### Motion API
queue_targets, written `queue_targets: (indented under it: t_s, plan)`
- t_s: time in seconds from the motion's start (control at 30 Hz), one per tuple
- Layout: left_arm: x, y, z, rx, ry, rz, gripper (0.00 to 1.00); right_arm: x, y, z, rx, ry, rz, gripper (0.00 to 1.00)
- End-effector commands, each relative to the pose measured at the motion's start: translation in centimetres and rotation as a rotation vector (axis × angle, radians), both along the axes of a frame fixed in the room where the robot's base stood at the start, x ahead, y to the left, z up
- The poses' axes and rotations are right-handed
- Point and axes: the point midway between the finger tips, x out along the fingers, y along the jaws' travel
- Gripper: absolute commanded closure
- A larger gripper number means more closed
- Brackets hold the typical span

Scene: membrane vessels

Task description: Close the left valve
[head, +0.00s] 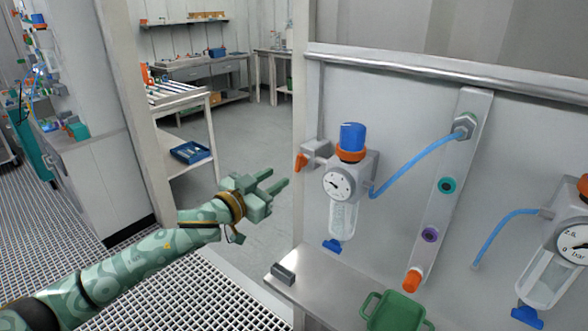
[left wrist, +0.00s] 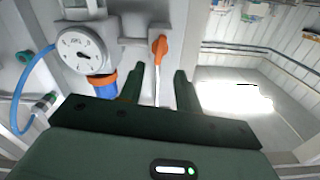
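The left valve has an orange lever (head: 301,162) on a grey block at the left of the left filter-regulator unit, which is fixed to the wall panel. The lever also shows in the left wrist view (left wrist: 159,47), beyond the fingertips and roughly between them. My left gripper (head: 277,180) is open and empty, to the left of the lever and a little below it in the head view. Its two dark green fingers (left wrist: 157,78) are apart in the left wrist view and do not appear to touch the lever. My right gripper is not in view.
The left unit has a gauge (head: 339,184), a blue knob (head: 352,137) and a blue hose (head: 420,160) to a slanted manifold bar (head: 446,180). A second gauge (head: 573,241) is at the right. A green tray (head: 372,301) sits on the shelf below. Open floor lies left of the panel.

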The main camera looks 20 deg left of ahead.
Motion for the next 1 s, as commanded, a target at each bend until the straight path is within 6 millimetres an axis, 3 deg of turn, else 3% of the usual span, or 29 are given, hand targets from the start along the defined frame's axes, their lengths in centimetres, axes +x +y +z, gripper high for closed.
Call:
queue_targets:
  t_s: [0.1,0.3,0.5,0.73,0.77,0.87,1.0]
  plan:
    - [2.9,-1.1,-0.1,-0.001,-0.002,0.000,0.66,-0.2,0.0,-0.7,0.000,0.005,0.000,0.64]
    - [6.2,-2.2,-0.2,0.000,-0.001,0.000,0.66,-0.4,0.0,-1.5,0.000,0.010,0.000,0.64]
    - [7.4,-2.7,-0.1,0.001,0.000,0.000,0.66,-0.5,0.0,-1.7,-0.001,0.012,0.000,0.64]
    - [7.5,-2.7,0.0,0.001,0.000,0.000,0.66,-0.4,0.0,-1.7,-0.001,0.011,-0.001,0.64]
    - [7.5,-2.7,0.0,0.001,0.000,0.000,0.69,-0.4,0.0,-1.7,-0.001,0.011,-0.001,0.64]
    - [7.5,-2.7,0.0,0.001,0.000,0.000,0.97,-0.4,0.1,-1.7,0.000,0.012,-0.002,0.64]
    - [7.5,-2.7,0.0,0.001,0.000,0.000,1.00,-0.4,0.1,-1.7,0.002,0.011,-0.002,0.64]
